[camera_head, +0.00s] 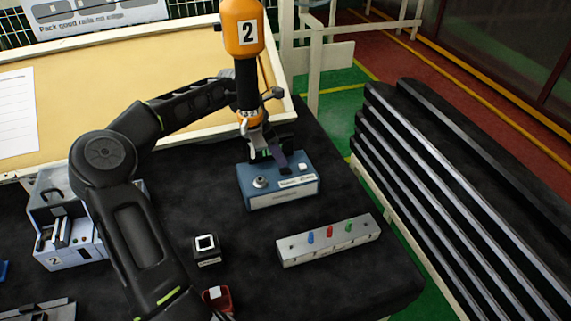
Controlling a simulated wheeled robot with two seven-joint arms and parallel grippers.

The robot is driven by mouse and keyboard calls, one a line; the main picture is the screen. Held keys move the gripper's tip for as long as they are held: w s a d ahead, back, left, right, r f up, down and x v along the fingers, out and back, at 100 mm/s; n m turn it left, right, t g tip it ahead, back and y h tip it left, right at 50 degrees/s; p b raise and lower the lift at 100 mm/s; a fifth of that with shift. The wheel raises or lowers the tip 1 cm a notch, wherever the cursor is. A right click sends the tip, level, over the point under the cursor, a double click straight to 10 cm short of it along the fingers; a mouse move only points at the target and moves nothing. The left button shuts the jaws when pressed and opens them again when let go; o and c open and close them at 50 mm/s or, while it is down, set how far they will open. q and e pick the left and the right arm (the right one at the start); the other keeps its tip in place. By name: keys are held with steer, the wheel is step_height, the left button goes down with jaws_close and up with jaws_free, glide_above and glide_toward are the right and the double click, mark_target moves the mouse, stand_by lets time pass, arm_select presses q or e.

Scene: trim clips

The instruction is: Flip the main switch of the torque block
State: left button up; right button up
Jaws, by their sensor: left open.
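A blue box with a sloped top (278,188), which looks like the torque block, sits on the black table. On its top are a round metal knob (260,182) at the left, a white label in the middle and a small white piece (303,167) at the right. I cannot tell which is the main switch. My left gripper (272,157) is open, at the block's back edge, just above its top. Its fingers hide part of the top, and I cannot tell if they touch it. My right gripper is not in view.
An orange tool marked 2 (243,30) hangs above my left gripper. A grey strip with coloured pegs (330,240) lies in front of the block.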

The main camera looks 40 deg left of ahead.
mark_target(288, 170)
arm_select(q)
steer(key=x, duration=0.6)
steer(key=shift+c, duration=0.3)
jaws_close()
